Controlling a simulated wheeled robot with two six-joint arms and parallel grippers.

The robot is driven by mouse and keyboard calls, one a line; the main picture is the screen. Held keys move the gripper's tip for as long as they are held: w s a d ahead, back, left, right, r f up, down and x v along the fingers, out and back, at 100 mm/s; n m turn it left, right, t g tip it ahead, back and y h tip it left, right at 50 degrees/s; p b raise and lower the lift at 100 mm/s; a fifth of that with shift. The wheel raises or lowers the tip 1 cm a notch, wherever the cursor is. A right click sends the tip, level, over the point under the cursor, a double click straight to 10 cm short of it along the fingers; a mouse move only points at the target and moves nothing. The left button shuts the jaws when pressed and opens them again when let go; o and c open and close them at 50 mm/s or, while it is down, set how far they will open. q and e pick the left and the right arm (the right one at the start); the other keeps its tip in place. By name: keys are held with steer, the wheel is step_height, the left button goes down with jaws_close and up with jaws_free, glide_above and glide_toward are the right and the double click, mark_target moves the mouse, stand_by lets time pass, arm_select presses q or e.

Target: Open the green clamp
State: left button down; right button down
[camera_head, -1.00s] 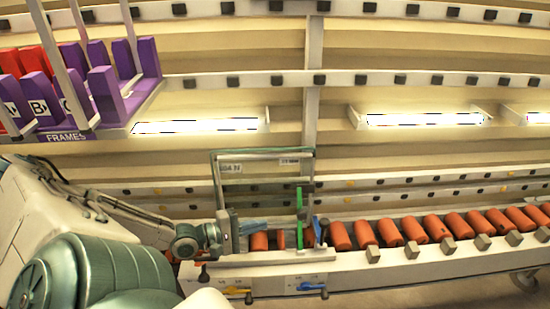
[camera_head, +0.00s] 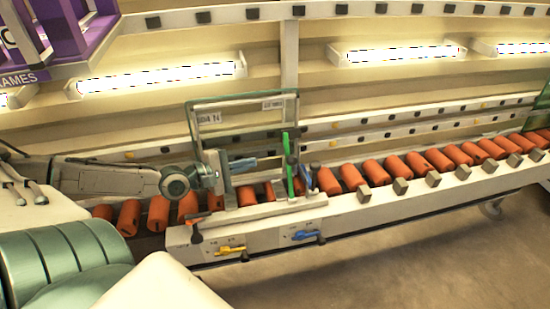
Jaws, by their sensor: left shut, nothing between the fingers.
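The green clamp (camera_head: 287,166) is a thin upright green bar with a dark knob, at the right end of a framed glass panel (camera_head: 240,118). A small blue part (camera_head: 309,176) stands just right of it. My left arm reaches in from the left. Its left gripper (camera_head: 247,163) seems to be the narrow blue-grey tip in front of the panel's lower part, left of the green clamp and apart from it. The gripper is shut and empty. Its fingertips are small and hard to make out. My right gripper is out of view.
Orange rollers (camera_head: 373,173) line the conveyor on both sides of the panel. A purple rack (camera_head: 75,35) hangs upper left. Floor is clear at lower right.

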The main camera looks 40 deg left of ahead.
arm_select(q)
steer(key=shift+w, duration=0.1)
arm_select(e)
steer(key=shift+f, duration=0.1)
